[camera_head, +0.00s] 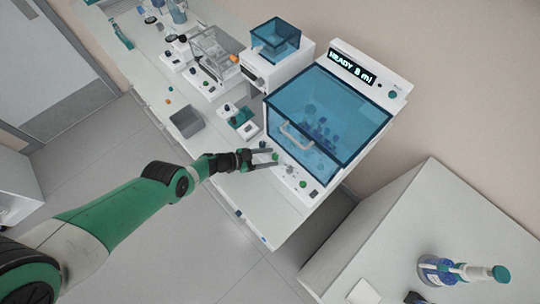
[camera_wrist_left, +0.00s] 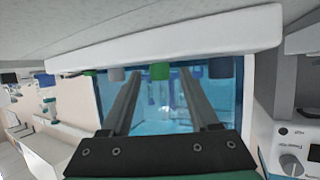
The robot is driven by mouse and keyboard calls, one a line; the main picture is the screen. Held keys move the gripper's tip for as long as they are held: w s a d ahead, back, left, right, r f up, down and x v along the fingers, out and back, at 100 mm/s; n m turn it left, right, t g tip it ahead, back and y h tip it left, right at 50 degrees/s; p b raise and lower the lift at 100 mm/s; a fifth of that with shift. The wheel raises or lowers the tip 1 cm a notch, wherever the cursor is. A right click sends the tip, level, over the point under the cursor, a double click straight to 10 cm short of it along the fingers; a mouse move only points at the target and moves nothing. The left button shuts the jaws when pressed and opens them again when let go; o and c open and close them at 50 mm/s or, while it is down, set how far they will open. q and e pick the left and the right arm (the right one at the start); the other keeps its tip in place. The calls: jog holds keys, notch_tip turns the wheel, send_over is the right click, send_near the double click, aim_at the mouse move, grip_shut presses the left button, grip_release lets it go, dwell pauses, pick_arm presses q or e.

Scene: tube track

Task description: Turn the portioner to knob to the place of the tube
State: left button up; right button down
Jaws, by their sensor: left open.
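The portioner (camera_head: 375,70) is a white cabinet with a blue transparent front window. Its display reads "READY 8 ml". A row of small knobs and buttons sits along its lower front ledge, including a grey knob (camera_head: 290,170) and a green one at the right end. My left gripper (camera_head: 274,158) is open at the left part of this row. In the left wrist view, its two fingers (camera_wrist_left: 160,95) reach toward the ledge, with a green knob (camera_wrist_left: 160,71) between them in the picture and grey knobs beside it. I cannot tell whether the fingers touch anything. My right gripper is not in view.
A smaller blue-lidded device (camera_head: 275,38), a clear box device (camera_head: 215,52) and a grey bin (camera_head: 186,122) stand to the left on the bench. Blue-capped items show behind the window.

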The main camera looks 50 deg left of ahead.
pick_arm(q)
jog(key=p+v, duration=0.6)
jog(key=v, duration=0.5)
jog(key=shift+r, duration=0.15)
